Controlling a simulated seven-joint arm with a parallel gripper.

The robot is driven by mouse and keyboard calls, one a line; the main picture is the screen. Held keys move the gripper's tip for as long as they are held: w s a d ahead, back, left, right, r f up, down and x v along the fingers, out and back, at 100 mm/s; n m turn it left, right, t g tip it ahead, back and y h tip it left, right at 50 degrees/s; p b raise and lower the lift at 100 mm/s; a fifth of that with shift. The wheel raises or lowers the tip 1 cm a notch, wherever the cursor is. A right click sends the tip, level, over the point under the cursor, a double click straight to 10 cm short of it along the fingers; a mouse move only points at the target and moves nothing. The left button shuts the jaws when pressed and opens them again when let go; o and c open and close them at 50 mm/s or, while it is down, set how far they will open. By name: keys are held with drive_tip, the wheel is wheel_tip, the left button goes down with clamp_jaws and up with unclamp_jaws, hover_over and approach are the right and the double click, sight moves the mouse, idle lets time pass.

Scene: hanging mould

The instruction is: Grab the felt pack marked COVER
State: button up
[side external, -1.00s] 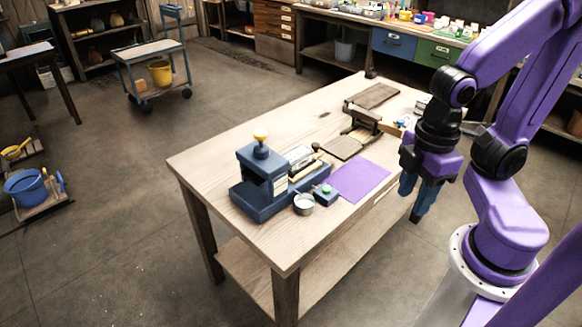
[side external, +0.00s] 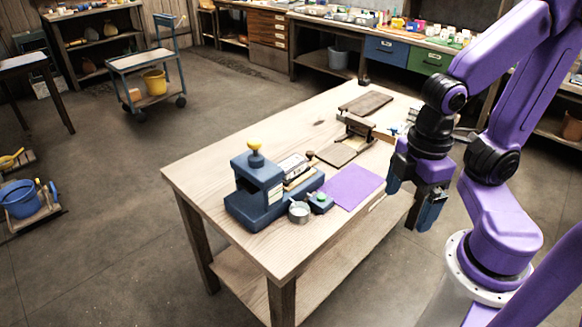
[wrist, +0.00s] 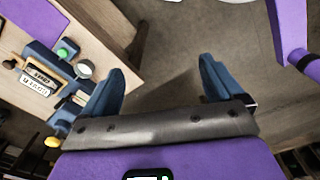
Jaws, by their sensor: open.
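I cannot make out the word COVER on anything. A pale labelled block (side external: 293,165) lies in or beside the blue press (side external: 262,205) on the bench; its lettering is unreadable. It also shows in the wrist view (wrist: 38,82), at the left. My gripper (side external: 411,203) is open and empty, pointing down beside the bench's right edge, apart from the items on it. In the wrist view my gripper (wrist: 163,72) has its two blue fingers spread, with floor and the bench edge between and beyond them.
A purple sheet (side external: 352,187) lies flat on the bench (side external: 215,165). A small metal cup (side external: 299,212) and a blue box with a green button (side external: 321,203) stand by the press. A brown wooden device (side external: 356,132) and a dark board (side external: 366,103) are farther back. The bench's left end is clear.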

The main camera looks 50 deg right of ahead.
drive_tip(key=w+a+r+m, duration=0.2)
drive_tip(key=w+a+m, duration=0.2)
drive_tip(key=w+m, duration=0.45)
drive_tip(key=m, duration=2.2)
hover_over(291, 163)
wheel_tip(291, 163, down, 4)
wheel_tip(291, 163, down, 11)
drive_tip(key=shift+s+f, duration=0.1)
drive_tip(key=shift+s, duration=0.05)
drive_tip(key=shift+w+d+f, duration=0.1)
drive_tip(key=shift+w+f, duration=0.05)
drive_tip(key=shift+f, duration=1.25)
drive_tip(key=shift+w+f, duration=0.1)
drive_tip(key=shift+f, duration=1.25)
drive_tip(key=shift+c, duration=0.3)
drive_tip(key=c, duration=1.2)
